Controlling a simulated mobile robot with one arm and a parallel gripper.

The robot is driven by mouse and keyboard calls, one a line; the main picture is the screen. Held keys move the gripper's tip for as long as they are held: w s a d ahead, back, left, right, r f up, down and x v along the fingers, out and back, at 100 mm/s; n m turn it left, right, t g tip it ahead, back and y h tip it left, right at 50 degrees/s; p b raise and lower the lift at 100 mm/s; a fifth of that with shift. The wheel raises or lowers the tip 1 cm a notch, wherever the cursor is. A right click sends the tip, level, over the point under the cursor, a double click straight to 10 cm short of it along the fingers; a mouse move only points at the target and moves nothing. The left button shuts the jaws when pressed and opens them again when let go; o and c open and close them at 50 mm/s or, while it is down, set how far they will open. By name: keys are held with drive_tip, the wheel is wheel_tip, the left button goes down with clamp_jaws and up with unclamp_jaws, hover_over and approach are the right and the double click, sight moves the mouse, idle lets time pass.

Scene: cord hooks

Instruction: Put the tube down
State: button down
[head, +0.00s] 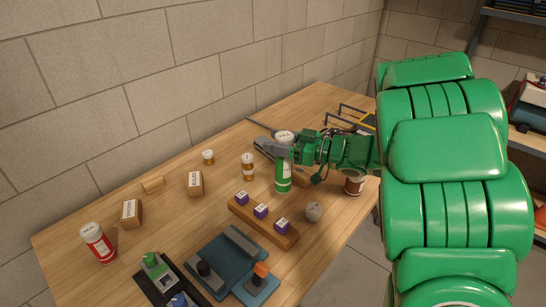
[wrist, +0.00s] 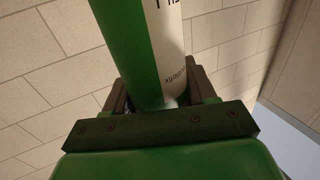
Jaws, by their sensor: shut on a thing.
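The tube (head: 283,178) is green and white with a pale top. It stands roughly upright over the middle of the wooden table, behind the block with purple pieces. My gripper (head: 276,148) comes in from the right and is shut around the tube's upper part. In the wrist view the tube (wrist: 152,45) rises between the two dark jaws (wrist: 160,98), with printing on its white side. I cannot tell whether its lower end touches the table.
The wooden block (head: 272,228) lies in front of the tube. An amber bottle (head: 247,167) stands close to its left, a grey object (head: 313,212) front right, and a brown jar (head: 353,185) farther right. Bare wood lies at left-centre.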

drive_tip(key=w+f, duration=0.5)
drive_tip(key=f, duration=0.4)
drive_tip(key=shift+w+a+f, duration=0.2)
drive_tip(key=shift+w+a, duration=0.2)
drive_tip(key=shift+a, duration=0.05)
drive_tip(key=shift+f, duration=0.15)
drive_tip(key=shift+c, duration=1.8)
unclamp_jaws()
drive_tip(key=v, duration=1.2)
